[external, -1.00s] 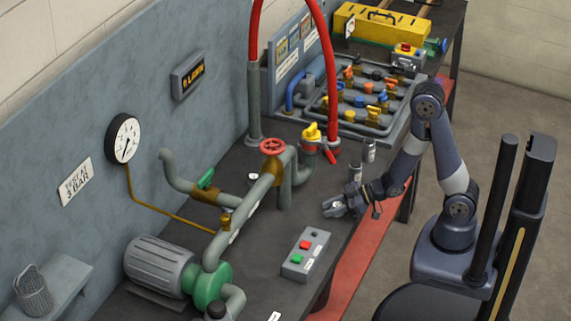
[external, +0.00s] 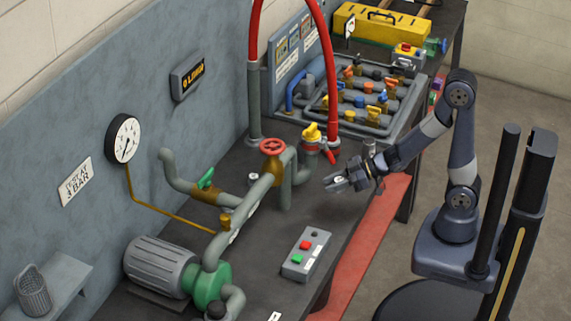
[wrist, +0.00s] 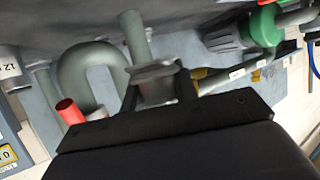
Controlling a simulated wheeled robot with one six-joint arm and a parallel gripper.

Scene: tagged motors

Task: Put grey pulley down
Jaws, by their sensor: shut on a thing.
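My gripper (external: 334,184) is shut on the grey pulley (wrist: 154,82), which shows between the two fingers in the wrist view. In the external view the pulley is small and mostly hidden by the fingers. My gripper reaches in from the right over the dark bench top (external: 330,212), above the bench between the pipework and the front edge. I cannot tell its exact height.
A control box (external: 306,254) with red and green buttons stands on the bench nearer the camera. Pipework with a red handwheel (external: 272,147) is to the left. A small grey cylinder (external: 369,147) stands behind my gripper. A valve board (external: 362,105) is farther back.

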